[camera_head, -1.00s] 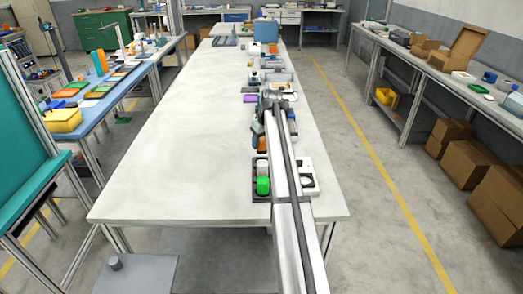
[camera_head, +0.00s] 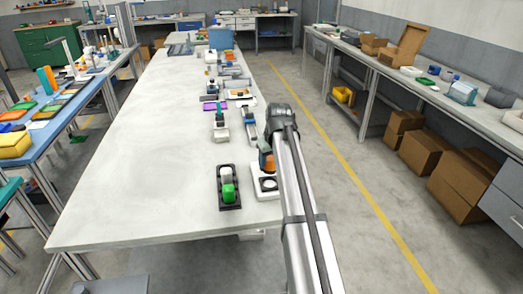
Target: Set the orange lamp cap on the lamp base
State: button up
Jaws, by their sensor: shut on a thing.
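The orange lamp cap (camera_head: 268,162) shows as a small orange patch just below my gripper (camera_head: 264,148), which is shut on it. The arm partly hides the cap. The white plate with a dark round ring, which looks like the lamp base (camera_head: 267,191), sits near the table's right edge. In the picture, the cap overlaps the far end of this plate. I cannot tell its height above the plate or whether they touch.
Several small devices, including a purple one (camera_head: 215,106), line the table behind. The table's left half (camera_head: 130,160) is clear.

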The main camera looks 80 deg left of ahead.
aim_at(272, 161)
jog(key=shift+a+f+m, duration=0.1)
jog(key=shift+f+m, duration=0.05)
jog(key=shift+m, duration=0.15)
jog(key=shift+f, duration=2.75)
jog(key=shift+f, duration=0.55)
jog(key=o, duration=0.8)
jog(key=shift+v, duration=5.45)
